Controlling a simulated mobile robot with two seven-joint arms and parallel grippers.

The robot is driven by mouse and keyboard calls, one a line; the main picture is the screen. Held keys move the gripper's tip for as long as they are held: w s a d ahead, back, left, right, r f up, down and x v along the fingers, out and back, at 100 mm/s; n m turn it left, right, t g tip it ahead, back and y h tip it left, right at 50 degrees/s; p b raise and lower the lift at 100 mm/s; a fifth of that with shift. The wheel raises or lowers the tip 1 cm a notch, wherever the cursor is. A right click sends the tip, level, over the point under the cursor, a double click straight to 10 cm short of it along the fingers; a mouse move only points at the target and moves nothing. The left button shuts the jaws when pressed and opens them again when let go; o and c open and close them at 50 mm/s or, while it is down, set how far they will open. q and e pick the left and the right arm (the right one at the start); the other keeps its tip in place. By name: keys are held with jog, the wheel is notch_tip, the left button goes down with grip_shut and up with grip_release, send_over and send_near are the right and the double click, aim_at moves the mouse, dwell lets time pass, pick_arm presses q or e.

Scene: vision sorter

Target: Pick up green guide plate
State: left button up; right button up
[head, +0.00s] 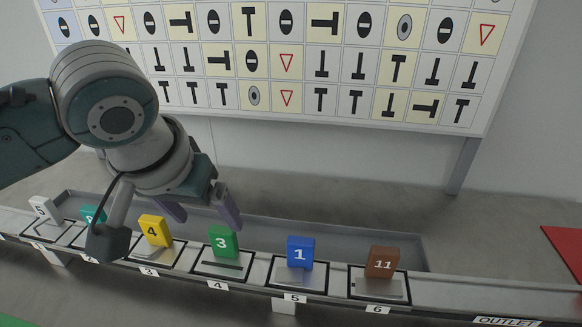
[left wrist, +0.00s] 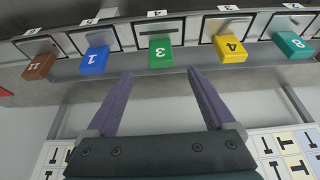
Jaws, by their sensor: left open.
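The green guide plate (head: 223,242), marked 3, stands upright on the conveyor slot labelled 4. In the left wrist view the green plate (left wrist: 161,54) lies just beyond my fingertips and between their lines. My left gripper (head: 206,220) is open and empty, close behind and above the green plate; its two purple fingers show spread in the left wrist view (left wrist: 160,73). No contact with the plate shows. My right gripper is not in view.
A yellow plate (head: 154,230) and a blue plate (head: 300,252) flank the green one. Teal (head: 93,215), white (head: 44,208) and brown (head: 382,262) plates stand farther along the conveyor. A symbol board (head: 330,70) is behind. The belt near OUTLET (head: 460,292) is clear.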

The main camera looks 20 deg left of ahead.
aim_at(220, 238)
pick_arm(q)
jog(key=b+x, duration=0.1)
jog(key=x, duration=0.7)
jog(key=shift+f, duration=0.35)
grip_shut()
dwell(0.4)
